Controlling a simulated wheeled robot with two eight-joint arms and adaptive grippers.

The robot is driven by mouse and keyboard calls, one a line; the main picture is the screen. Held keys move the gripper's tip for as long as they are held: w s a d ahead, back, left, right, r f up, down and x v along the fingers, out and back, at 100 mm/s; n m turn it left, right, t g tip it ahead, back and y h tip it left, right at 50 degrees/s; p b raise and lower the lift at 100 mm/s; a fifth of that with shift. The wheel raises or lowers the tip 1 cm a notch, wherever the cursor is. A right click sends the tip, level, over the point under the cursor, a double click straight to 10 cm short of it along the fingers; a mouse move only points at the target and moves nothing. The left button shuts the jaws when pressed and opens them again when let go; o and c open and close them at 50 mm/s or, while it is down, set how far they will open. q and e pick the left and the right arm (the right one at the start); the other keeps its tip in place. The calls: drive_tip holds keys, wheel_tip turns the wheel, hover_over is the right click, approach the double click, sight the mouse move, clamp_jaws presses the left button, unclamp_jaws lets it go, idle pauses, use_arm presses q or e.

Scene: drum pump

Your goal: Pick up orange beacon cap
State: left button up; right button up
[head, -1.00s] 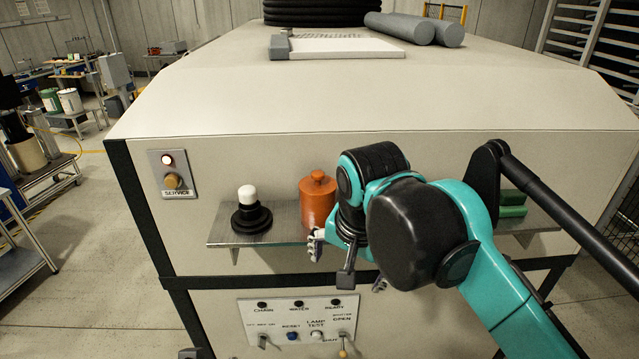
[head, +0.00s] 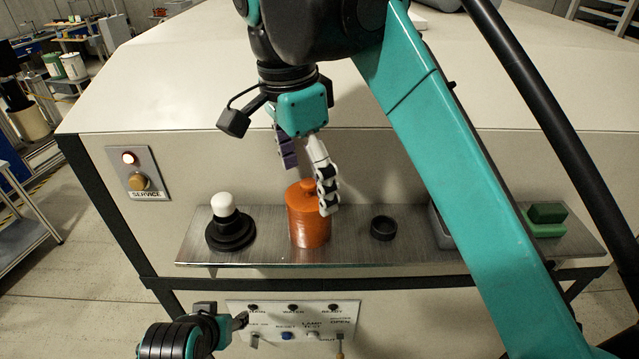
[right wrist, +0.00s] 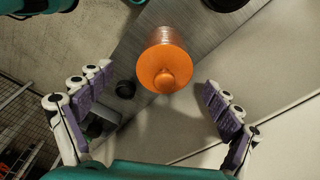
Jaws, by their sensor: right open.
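The orange beacon cap (head: 309,218) is a cylinder with a small knob on top. It stands upright on the metal shelf (head: 270,255) on the front of the machine. My right gripper (head: 306,178) is open and points down over the cap, one finger overlapping the cap's right side in the head view. In the right wrist view the cap (right wrist: 165,66) lies between and beyond the two spread fingers (right wrist: 160,95), clear of both. My left gripper (head: 238,322) is low at the front, by the switch panel; its fingers are too small to read.
On the shelf, a black base with a white bulb (head: 229,225) stands left of the cap. A black ring (head: 383,228) lies to its right, and green blocks (head: 545,218) sit at the right end. A switch panel (head: 290,318) is below, a service button plate (head: 139,173) at the left.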

drive_tip(key=shift+w+f, duration=0.2)
drive_tip(key=f, duration=0.7)
drive_tip(key=shift+w+d+f, duration=0.15)
drive_tip(key=shift+w+d, duration=0.15)
drive_tip(key=shift+s, duration=0.15)
drive_tip(key=c, duration=1.2)
